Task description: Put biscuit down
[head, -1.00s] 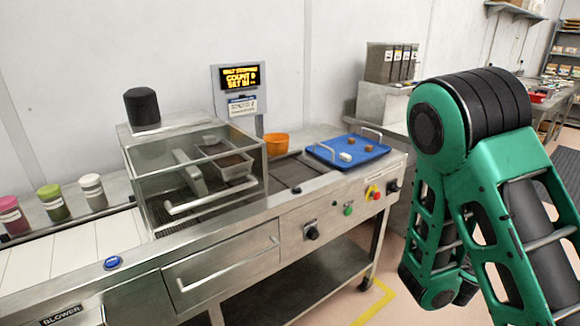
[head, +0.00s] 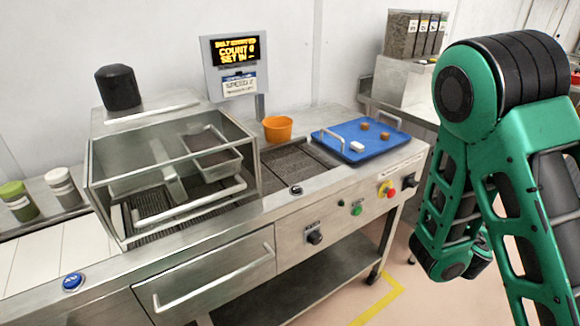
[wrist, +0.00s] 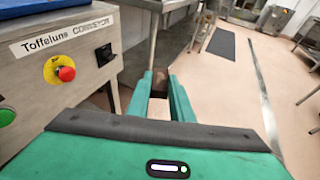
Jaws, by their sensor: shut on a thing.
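In the wrist view my gripper (wrist: 160,98) points down towards the floor beside the machine. Its two green fingers are shut on a small brown biscuit (wrist: 158,108), which is partly hidden between them. In the head view my arm stands at the right, and the gripper and biscuit cannot be made out there. A blue tray (head: 377,151) lies on the right end of the machine's top, with two small brown pieces (head: 385,135) and a white piece (head: 357,146) on it. The gripper is apart from the tray.
A clear-sided hood (head: 150,190) covers a metal hopper over the belt. An orange tub (head: 277,129) stands behind the dark mesh belt (head: 300,163). A red stop button (wrist: 66,73) is on the machine's front, left of the fingers. The tray's front right is bare.

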